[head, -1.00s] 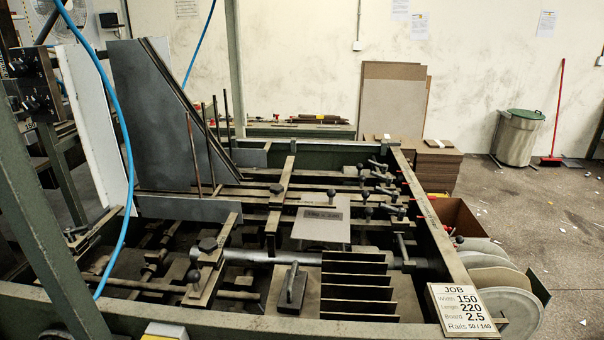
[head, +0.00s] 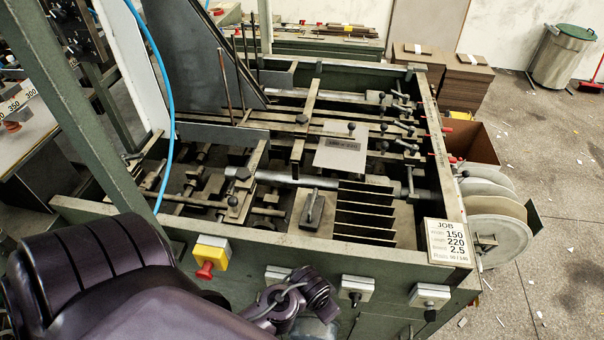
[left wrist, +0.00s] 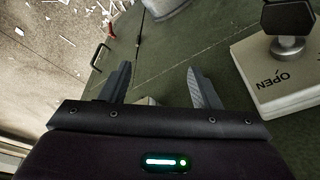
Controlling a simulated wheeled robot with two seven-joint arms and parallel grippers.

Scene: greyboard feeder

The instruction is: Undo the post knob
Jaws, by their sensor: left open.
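The feeder (head: 120,215) has several dark knobs, and I cannot tell which one is the post knob. Thin upright posts (head: 224,80) stand beside the slanted grey board. A black knob (head: 242,173) sits on a bracket left of centre, and another (head: 351,126) stands by the pale plate. My left gripper (left wrist: 160,85) is open in the left wrist view, with nothing visible between its fingers. It is over the green panel, left of a box marked OPEN (left wrist: 275,75) with a dark knob. In the head view my purple left arm is low, in front of the machine.
Along the front panel are a yellow box with a red button (head: 205,268) and white boxes with black knobs (head: 357,288). A blue hose (head: 165,100) hangs at the left. A JOB card (head: 447,242) sits at the right corner. Floor at right is mostly clear, with scraps.

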